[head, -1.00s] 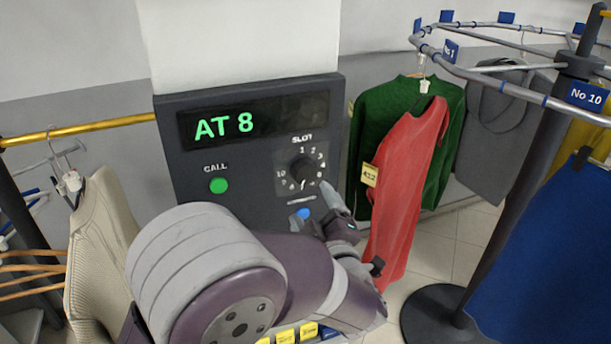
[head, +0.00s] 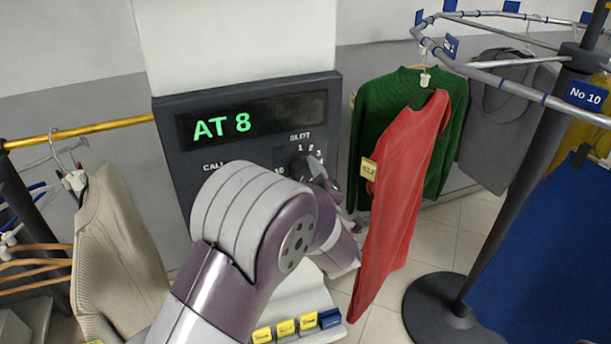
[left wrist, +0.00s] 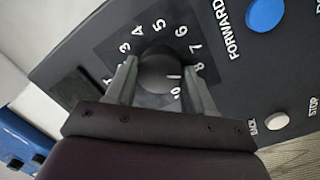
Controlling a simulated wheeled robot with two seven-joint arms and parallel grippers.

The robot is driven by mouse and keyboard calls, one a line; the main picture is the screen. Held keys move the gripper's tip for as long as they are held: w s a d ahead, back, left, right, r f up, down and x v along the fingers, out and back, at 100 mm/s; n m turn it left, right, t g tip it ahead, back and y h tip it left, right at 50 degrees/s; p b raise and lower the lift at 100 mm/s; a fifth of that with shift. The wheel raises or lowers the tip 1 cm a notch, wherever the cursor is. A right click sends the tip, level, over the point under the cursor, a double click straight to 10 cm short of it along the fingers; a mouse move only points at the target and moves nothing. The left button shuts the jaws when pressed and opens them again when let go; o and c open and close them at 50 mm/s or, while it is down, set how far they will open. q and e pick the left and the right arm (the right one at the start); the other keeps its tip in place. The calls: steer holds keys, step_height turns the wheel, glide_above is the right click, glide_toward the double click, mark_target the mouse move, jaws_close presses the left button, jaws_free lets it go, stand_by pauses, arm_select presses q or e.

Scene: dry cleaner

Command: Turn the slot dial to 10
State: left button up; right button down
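The slot dial (left wrist: 158,70) is a dark round knob with a white pointer mark, ringed by white numbers on the black panel (head: 180,150). In the left wrist view its mark points toward the 8. My left gripper (left wrist: 160,82) is at the dial, with one finger on each side of it. Narrow gaps seem to show between fingers and knob, so it looks open around the dial. In the head view my left gripper (head: 317,172) and wrist cover much of the dial. The display (head: 222,125) reads AT 8 in green. My right gripper is not in view.
The left wrist view shows a blue FORWARD button (left wrist: 266,14) and a white button (left wrist: 276,121) on the panel. A red garment (head: 400,190) and a green sweater (head: 372,115) hang right of the panel. A beige garment (head: 115,250) hangs left. Yellow tags (head: 285,327) lie below.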

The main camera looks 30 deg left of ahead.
arm_select(q)
steer(key=shift+r+m, duration=0.15)
steer(key=shift+m, duration=0.15)
steer(key=shift+r+m+p, duration=0.15)
steer(key=shift+m+p, duration=0.6)
steer(key=shift+m, duration=0.15)
steer(key=m+p, duration=0.2)
steer(key=m, duration=0.1)
steer(key=shift+r+g, duration=0.2)
steer(key=shift+g, duration=0.1)
steer(key=m+p, duration=0.4)
steer(key=m, duration=0.1)
steer(key=shift+w+m+g, duration=0.15)
steer(key=shift+m+g, duration=0.15)
steer(key=shift+g, duration=0.1)
steer(key=o, duration=1)
steer(key=shift+f, duration=0.1)
steer(key=shift+d+f, duration=0.1)
